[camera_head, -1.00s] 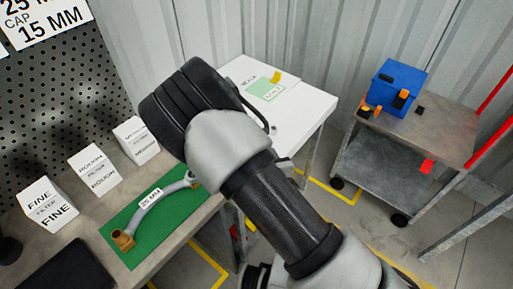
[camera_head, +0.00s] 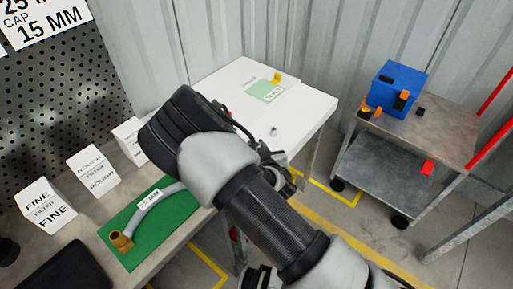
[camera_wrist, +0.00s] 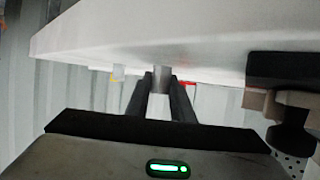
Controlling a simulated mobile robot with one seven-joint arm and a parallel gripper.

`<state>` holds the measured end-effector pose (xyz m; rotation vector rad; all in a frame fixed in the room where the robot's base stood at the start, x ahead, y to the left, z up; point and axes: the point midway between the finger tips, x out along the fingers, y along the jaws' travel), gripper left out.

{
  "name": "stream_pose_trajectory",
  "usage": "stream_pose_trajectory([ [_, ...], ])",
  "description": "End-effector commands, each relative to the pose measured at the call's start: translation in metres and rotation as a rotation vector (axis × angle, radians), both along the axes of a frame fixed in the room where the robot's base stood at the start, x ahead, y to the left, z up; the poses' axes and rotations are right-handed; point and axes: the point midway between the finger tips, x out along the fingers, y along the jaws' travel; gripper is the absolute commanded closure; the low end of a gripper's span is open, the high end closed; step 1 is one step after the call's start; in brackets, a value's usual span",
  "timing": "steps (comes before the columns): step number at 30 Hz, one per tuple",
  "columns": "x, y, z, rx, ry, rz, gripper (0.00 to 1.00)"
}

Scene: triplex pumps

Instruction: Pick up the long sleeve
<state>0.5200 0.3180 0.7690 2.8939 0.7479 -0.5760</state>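In the wrist view, a grey cylinder (camera_wrist: 161,78), which looks like the long sleeve, stands against the white table surface, which shows at the top of that view. A shorter pale cylinder (camera_wrist: 118,72) is to its left. My gripper (camera_wrist: 160,88) is open, its two dark fingers pointing at the grey cylinder, which shows between the fingertips. I cannot tell whether the fingers touch it. In the head view, my arm hides most of my gripper, beside the white table. A small grey piece (camera_head: 273,131) shows on that table; I cannot tell which cylinder it is.
The white table (camera_head: 234,75) bears a green label (camera_head: 267,91) and a yellow piece (camera_head: 277,77). A green mat (camera_head: 152,237) with a curved hose (camera_head: 147,218) and labelled filter boxes (camera_head: 94,172) lies left. A cart (camera_head: 440,128) with a blue box (camera_head: 395,88) stands right.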

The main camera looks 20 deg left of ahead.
Motion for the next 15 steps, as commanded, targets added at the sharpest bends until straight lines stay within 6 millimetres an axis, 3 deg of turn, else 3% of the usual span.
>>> stream_pose_trajectory([
  [10,0.000,0.000,0.002,0.001,0.000,0.000,1.00],
  [15,0.001,0.000,0.018,0.003,-0.002,-0.002,1.00],
])
